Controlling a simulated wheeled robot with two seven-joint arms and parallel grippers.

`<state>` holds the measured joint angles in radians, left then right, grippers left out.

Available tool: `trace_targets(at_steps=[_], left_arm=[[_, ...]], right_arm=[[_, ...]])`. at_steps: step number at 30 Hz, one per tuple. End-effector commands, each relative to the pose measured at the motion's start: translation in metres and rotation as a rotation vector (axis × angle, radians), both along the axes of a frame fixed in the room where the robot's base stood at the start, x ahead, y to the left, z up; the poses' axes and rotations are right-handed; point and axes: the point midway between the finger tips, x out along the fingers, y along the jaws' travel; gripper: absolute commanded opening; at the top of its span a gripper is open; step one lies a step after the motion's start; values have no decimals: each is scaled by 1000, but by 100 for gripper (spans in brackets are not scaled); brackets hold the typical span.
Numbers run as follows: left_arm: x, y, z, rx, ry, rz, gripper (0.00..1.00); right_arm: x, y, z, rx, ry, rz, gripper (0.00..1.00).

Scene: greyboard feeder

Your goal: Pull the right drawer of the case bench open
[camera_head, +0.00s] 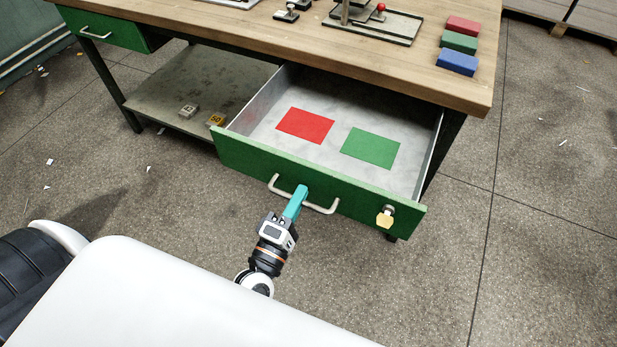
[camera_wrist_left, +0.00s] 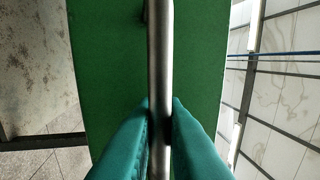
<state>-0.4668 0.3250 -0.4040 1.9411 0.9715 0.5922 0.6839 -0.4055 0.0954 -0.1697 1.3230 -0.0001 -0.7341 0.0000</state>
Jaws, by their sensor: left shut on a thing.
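The right drawer (camera_head: 318,181) of the case bench (camera_head: 420,82) stands pulled far out, with its green front toward me. A red sheet (camera_head: 305,126) and a green sheet (camera_head: 370,148) lie flat on its grey floor. My left gripper (camera_head: 299,194) is at the drawer's pale bar handle (camera_head: 320,208). In the left wrist view its two teal fingers (camera_wrist_left: 160,120) are shut on the metal handle bar (camera_wrist_left: 160,60), one on each side, in front of the green drawer front (camera_wrist_left: 105,60). A key with a yellowish tag (camera_head: 385,216) is at the right of the drawer front. My right gripper is not in view.
The left drawer (camera_head: 100,30) is closed. A lower shelf (camera_head: 190,90) holds two small numbered blocks. Red, green and blue blocks (camera_head: 457,63) and a small fixture (camera_head: 372,20) stand on the bench top. The floor (camera_head: 540,200) right of the bench is mostly clear.

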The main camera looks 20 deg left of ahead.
Motion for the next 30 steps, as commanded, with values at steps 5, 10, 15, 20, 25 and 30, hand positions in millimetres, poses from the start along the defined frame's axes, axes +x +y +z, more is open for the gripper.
trace_targets(at_steps=[5,10,15,20,25,30], left_arm=[[-14,0,-1,0,2,-1,0],[-18,1,-1,1,2,-1,0],[-18,1,-1,1,2,-1,0],[-18,1,-1,0,2,-1,16],[-18,1,-1,0,1,0,31],[-18,1,0,0,0,0,31]], right_arm=[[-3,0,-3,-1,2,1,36],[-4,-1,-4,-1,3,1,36],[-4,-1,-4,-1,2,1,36],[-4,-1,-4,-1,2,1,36],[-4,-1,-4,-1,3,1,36],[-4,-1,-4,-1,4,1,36]])
